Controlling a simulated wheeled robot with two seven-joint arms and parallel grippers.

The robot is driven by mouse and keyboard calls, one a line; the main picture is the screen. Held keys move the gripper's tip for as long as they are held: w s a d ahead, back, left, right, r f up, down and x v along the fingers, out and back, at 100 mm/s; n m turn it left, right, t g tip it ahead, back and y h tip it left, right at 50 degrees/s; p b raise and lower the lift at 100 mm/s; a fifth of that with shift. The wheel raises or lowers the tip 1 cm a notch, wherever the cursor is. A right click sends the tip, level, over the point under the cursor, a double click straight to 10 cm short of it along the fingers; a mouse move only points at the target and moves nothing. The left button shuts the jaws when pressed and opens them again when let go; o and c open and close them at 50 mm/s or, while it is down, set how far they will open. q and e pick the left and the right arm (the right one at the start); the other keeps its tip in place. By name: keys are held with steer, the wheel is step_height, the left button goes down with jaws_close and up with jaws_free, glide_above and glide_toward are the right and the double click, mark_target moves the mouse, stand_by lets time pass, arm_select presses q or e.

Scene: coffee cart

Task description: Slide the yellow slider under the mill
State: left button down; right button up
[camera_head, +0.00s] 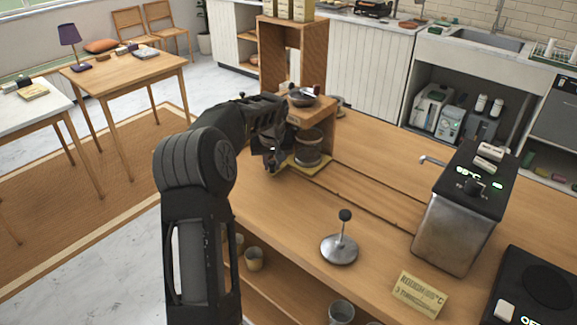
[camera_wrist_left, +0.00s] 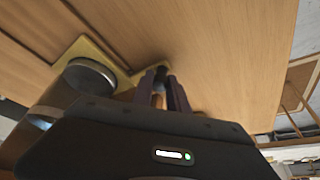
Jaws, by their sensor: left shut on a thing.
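The yellow slider (camera_head: 315,165) is a flat plate on the wooden counter with a dark round cup (camera_head: 306,157) on it. The mill (camera_head: 318,115) is wooden with a dark hopper on top; the slider lies at its near side, and how far under it reaches I cannot tell. My left gripper (camera_head: 272,168) is at the slider's left end. In the left wrist view the slider (camera_wrist_left: 88,46) shows beside the cup, and the left gripper (camera_wrist_left: 164,88) is shut on its small handle, mostly hidden by the fingers. My right gripper is not in view.
A groove runs along the counter toward the right front. A tamper (camera_head: 340,247), a sign (camera_head: 419,293) and a steel machine (camera_head: 460,210) stand to the right. A wooden shelf (camera_head: 292,50) stands behind the mill. The counter between slider and tamper is clear.

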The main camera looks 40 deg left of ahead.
arm_select(q)
steer(key=a, duration=0.3)
steer(key=shift+r+p, duration=0.1)
steer(key=shift+p, duration=0.25)
steer(key=shift+r, duration=0.1)
steer(key=shift+a, duration=0.1)
steer(key=c, duration=1.3)
jaws_free()
steer(key=shift+a, duration=0.1)
steer(key=shift+s+d+r, duration=0.1)
steer(key=shift+d+r, duration=0.15)
steer(key=shift+r, duration=0.05)
steer(key=b+v, duration=0.1)
steer(key=v, duration=0.6)
